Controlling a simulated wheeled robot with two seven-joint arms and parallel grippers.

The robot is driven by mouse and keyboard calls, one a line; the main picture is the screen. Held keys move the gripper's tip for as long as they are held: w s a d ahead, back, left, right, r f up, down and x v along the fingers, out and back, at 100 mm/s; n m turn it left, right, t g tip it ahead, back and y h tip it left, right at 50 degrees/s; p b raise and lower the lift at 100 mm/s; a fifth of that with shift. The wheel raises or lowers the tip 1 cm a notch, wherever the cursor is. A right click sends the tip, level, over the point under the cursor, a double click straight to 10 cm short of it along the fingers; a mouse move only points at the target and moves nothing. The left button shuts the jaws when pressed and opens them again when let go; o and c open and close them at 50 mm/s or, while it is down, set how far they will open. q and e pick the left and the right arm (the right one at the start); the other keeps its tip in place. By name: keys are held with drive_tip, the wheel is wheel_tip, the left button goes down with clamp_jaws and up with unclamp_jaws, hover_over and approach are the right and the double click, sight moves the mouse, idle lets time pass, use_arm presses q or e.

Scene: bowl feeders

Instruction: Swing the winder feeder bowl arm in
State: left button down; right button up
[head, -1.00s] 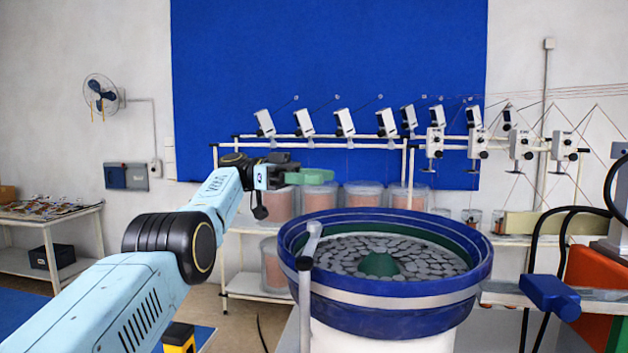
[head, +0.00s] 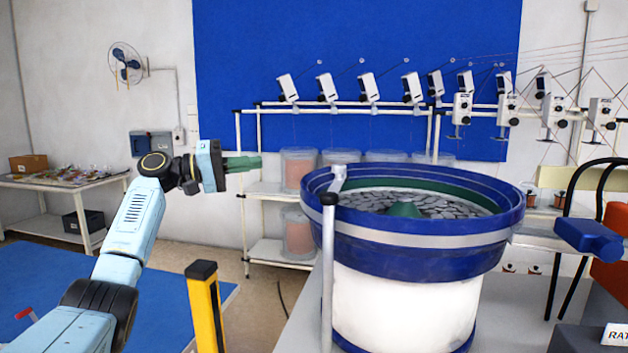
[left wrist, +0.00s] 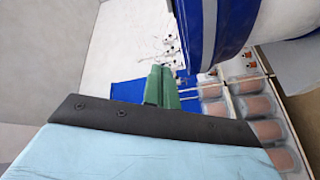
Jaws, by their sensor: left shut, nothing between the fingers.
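The feeder bowl (head: 405,235) is blue with a pale band and stands on a white drum. Grey discs and a green cone lie inside it. A grey post (head: 328,265) stands at the bowl's left front, with a short bar, seemingly the bowl arm (head: 338,179), at its top by the rim. My left gripper (head: 258,162) has green fingers, shut and empty, left of the bowl and apart from it. My right gripper is not in view.
A yellow post with a black top (head: 204,300) stands in front, near my left arm. A rack with clear tubs (head: 298,168) is behind. A blue box (head: 588,236) with black hoses is on the right. Blue matting (head: 150,290) covers floor at left.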

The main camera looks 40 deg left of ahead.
use_arm(q)
drive_tip(key=s+n+y+b, duration=0.1)
drive_tip(key=s+n, duration=0.2)
drive_tip(key=n+p, duration=0.3)
approach(337, 179)
drive_tip(key=w+a+r, duration=0.2)
drive_tip(key=w+r, duration=0.1)
drive_tip(key=w, duration=0.2)
drive_tip(key=d, duration=0.2)
drive_tip(key=w+f+p, duration=0.1)
drive_tip(key=shift+d, duration=0.4)
drive_tip(key=shift+w+d, duration=0.15)
drive_tip(key=shift+d, duration=0.25)
